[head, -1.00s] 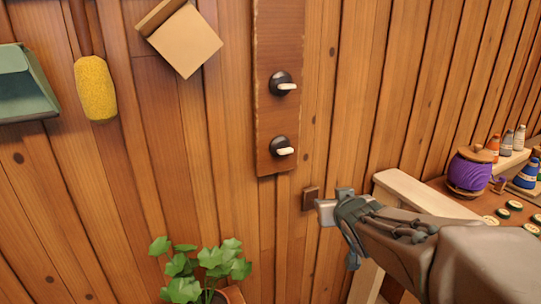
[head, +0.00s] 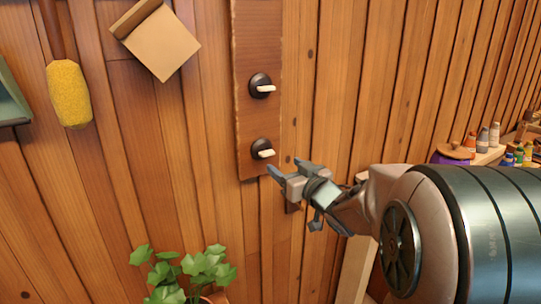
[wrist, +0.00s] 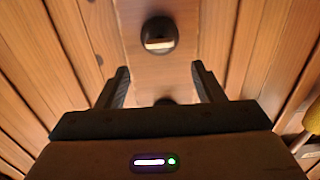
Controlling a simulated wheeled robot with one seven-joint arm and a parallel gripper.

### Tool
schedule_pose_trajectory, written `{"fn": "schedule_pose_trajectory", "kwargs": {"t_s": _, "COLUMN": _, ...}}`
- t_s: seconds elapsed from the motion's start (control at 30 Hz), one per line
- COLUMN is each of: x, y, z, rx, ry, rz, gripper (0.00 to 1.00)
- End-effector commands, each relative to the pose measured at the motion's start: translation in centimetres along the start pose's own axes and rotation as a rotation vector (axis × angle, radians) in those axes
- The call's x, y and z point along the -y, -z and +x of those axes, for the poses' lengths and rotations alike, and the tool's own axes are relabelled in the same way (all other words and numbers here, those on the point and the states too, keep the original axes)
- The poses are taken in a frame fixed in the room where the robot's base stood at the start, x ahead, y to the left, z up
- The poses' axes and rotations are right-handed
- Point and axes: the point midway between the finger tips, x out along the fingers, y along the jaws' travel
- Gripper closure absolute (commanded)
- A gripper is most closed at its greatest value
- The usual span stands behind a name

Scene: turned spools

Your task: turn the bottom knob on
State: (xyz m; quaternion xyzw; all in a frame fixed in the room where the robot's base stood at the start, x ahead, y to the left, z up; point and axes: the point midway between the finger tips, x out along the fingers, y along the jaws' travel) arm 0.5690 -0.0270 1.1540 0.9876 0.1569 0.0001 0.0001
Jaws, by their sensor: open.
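The bottom knob (head: 263,149) is a dark round base with a pale lever lying nearly level, pointing right in the head view. It sits near the lower end of a dark wooden board (head: 246,115) on the wall. The top knob (head: 261,87) above it looks alike. My gripper (head: 289,168) is open and empty, just below and right of the bottom knob, with no contact that I can make out. The wrist view looks upside down: the bottom knob (wrist: 160,35) is beyond the fingertips (wrist: 160,67), and the top knob (wrist: 165,101) is mostly hidden by my gripper.
A leafy plant (head: 180,272) stands below and left of the board. A yellow brush head (head: 69,94) and a tan paper piece (head: 155,40) hang at left. Small bottles (head: 489,135) and a purple spool (head: 452,157) are at right, partly behind my arm.

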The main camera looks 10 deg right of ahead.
Motion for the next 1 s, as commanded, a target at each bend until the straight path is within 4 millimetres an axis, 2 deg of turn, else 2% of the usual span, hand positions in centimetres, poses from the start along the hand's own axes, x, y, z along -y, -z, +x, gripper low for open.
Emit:
{"fn": "schedule_pose_trajectory", "kwargs": {"t_s": 0.03, "x": 0.0, "y": 0.1, "z": 1.1, "rx": 0.001, "ry": 0.002, "rz": 0.002, "gripper": 0.38}}
{"fn": "schedule_pose_trajectory", "kwargs": {"t_s": 0.2, "x": 0.0, "y": 0.1, "z": 4.3, "rx": 0.001, "ry": 0.001, "rz": 0.002, "gripper": 0.38}}
{"fn": "schedule_pose_trajectory", "kwargs": {"t_s": 0.4, "x": 0.0, "y": 0.0, "z": 7.0, "rx": 0.002, "ry": 0.000, "rz": 0.001, "gripper": 0.38}}
{"fn": "schedule_pose_trajectory", "kwargs": {"t_s": 0.6, "x": 0.0, "y": 0.0, "z": 8.1, "rx": 0.000, "ry": 0.000, "rz": 0.000, "gripper": 0.38}}
{"fn": "schedule_pose_trajectory", "kwargs": {"t_s": 0.87, "x": 0.0, "y": 0.0, "z": 8.2, "rx": 0.000, "ry": -0.001, "rz": 0.000, "gripper": 0.38}}
{"fn": "schedule_pose_trajectory", "kwargs": {"t_s": 0.97, "x": 0.0, "y": 0.0, "z": 8.2, "rx": 0.000, "ry": -0.001, "rz": 0.000, "gripper": 0.63}}
{"fn": "schedule_pose_trajectory", "kwargs": {"t_s": 1.0, "x": 0.0, "y": 0.0, "z": 8.2, "rx": 0.000, "ry": -0.001, "rz": 0.000, "gripper": 0.74}}
